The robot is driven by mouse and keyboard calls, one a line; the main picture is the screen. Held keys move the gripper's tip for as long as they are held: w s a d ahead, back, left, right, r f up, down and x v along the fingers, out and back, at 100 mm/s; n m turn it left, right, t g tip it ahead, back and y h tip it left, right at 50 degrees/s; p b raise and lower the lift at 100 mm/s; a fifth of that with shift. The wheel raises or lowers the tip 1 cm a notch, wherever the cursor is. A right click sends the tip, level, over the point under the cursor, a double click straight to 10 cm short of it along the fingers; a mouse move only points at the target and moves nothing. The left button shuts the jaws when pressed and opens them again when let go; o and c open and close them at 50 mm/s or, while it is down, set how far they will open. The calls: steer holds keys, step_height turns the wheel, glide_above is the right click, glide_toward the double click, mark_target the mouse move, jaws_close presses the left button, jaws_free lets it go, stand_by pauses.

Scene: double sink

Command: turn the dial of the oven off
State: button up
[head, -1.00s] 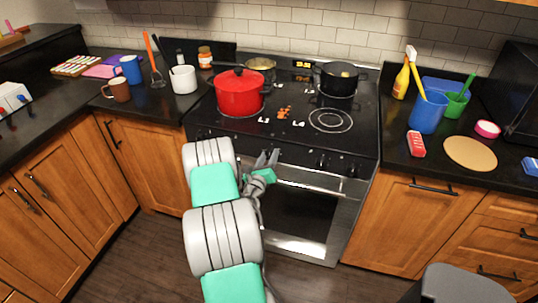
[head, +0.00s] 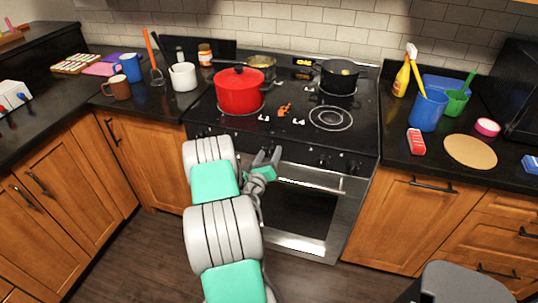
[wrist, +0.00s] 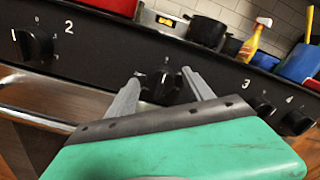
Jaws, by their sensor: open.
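The oven (head: 300,212) stands below the black cooktop, with a black front panel carrying several dials. My gripper (head: 267,155) is at that panel, left of its middle. In the wrist view my gripper (wrist: 162,76) is open, with one finger on each side of a black dial (wrist: 164,89) near the panel's middle. This dial has no clear 1–4 number like its neighbours. I cannot tell whether the fingers touch it. In the head view my gripper hides this dial.
Dial 2 (wrist: 37,44) is left; dials 3 (wrist: 262,106) and 4 (wrist: 297,122) are right. The oven handle (wrist: 50,96) runs below the panel. A red pot (head: 239,92) and a black pot (head: 337,79) stand on the cooktop. The floor before the oven is clear.

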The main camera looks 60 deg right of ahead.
mark_target(269, 154)
steer(key=a, duration=0.2)
steer(key=a+b, duration=0.2)
steer(key=a, duration=0.1)
steer(key=shift+s+a+f, duration=0.2)
steer(key=shift+s+a, duration=0.1)
steer(key=shift+s, duration=0.05)
steer(key=shift+s+a+r+b, duration=0.15)
steer(key=shift+a+b, duration=0.15)
steer(key=shift+a, duration=0.25)
steer(key=shift+s+a+r+b, duration=0.1)
steer(key=shift+a+b, duration=0.2)
steer(key=shift+a, duration=0.2)
